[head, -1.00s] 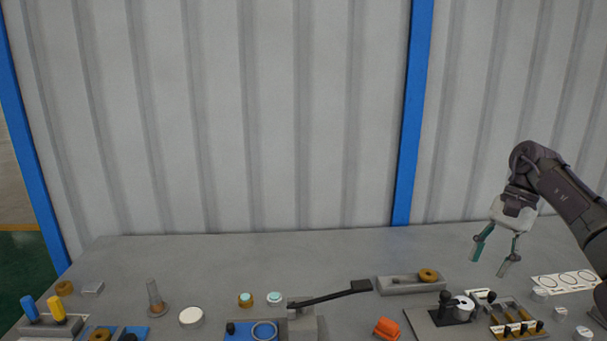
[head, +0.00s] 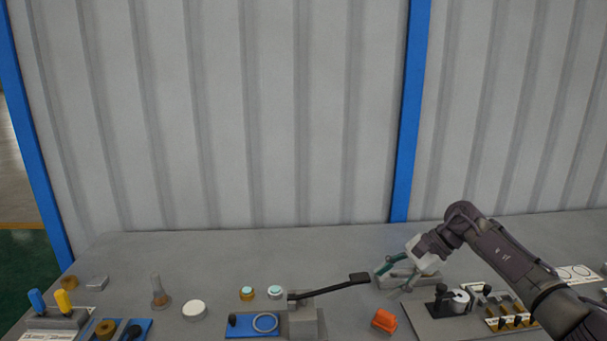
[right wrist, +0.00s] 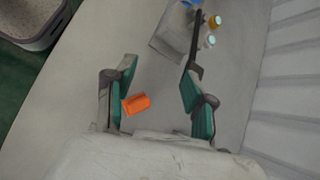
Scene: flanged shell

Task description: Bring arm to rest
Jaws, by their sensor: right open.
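My right gripper (head: 388,275) is open and empty, above the right part of the grey table (head: 240,255). In the head view it hangs in front of the grey tray block, close to the end of the black lever (head: 335,288). In the right wrist view its two teal-padded fingers (right wrist: 160,95) are spread apart. The orange block (right wrist: 136,104) shows between them, next to the left finger, and lies on the table below; it also shows in the head view (head: 384,320). My left gripper is in neither view.
The lever stands on a grey base (head: 303,321). Blue and yellow handles (head: 63,302), a white disc (head: 195,309) and two teal-topped buttons (head: 275,292) are farther left. The table's back strip is clear.

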